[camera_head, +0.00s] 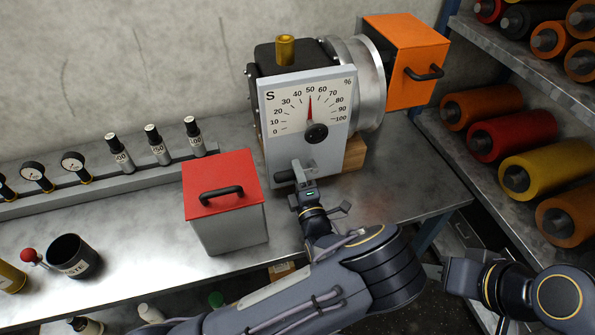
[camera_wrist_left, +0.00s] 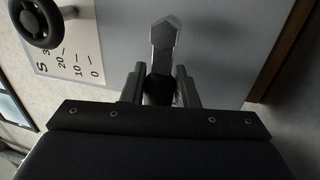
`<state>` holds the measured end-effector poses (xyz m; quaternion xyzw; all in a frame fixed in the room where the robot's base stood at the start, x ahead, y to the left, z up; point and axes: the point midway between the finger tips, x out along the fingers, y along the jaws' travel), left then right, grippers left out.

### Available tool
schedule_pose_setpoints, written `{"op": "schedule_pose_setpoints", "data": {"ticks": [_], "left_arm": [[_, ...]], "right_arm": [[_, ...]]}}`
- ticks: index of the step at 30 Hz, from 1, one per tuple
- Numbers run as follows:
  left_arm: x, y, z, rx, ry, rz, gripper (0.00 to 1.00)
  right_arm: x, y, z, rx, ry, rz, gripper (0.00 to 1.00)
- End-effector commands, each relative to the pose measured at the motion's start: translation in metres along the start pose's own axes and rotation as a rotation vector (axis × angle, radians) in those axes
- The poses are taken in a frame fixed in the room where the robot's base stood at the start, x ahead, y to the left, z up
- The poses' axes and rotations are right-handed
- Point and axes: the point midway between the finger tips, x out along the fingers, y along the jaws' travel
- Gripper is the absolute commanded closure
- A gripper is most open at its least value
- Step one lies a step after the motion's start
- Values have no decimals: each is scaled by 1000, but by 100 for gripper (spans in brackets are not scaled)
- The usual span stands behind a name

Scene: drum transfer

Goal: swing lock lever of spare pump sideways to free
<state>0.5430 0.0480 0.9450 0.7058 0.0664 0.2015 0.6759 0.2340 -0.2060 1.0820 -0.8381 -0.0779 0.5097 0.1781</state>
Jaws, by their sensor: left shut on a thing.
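The spare pump stands at the back of the bench, with a grey front plate (camera_head: 335,150) marked S and a dial whose red needle points near 50. Its lock lever (camera_head: 302,166) sticks out low on that plate, with a dark grip at its end. In the left wrist view the lever (camera_wrist_left: 165,40) is a grey bar with an angular end. My left gripper (camera_head: 303,187) is at the lever's grip. In the left wrist view its two fingers (camera_wrist_left: 160,88) are shut on the dark grip.
A grey box with a red lid (camera_head: 222,183) stands just left of my left gripper. An orange box (camera_head: 405,60) is at the pump's right end. Small bottles and gauges line the back left. A shelf of coloured rolls (camera_head: 510,135) borders the right.

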Motion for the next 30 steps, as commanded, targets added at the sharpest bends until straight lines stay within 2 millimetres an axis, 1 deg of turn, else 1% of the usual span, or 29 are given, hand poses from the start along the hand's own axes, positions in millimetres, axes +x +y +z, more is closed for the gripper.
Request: {"op": "schedule_pose_setpoints", "data": {"ticks": [14,15,18,19,26,28,30], "left_arm": [[0,0,0,15,-4,1,100],[0,0,0,14,-4,1,68],[0,0,0,13,-4,0,55],[0,0,0,13,-4,0,53],[0,0,0,11,-3,0,53],[-3,0,1,10,-4,0,53],[-10,-1,1,10,-5,0,53]], "right_arm": [[-1,0,0,0,0,0,64],[-1,0,0,0,0,0,64],[-1,0,0,0,0,0,64],[-1,0,0,0,0,0,64],[-1,0,0,0,0,0,64],[0,0,0,0,0,0,64],[2,1,1,0,0,0,64]]}}
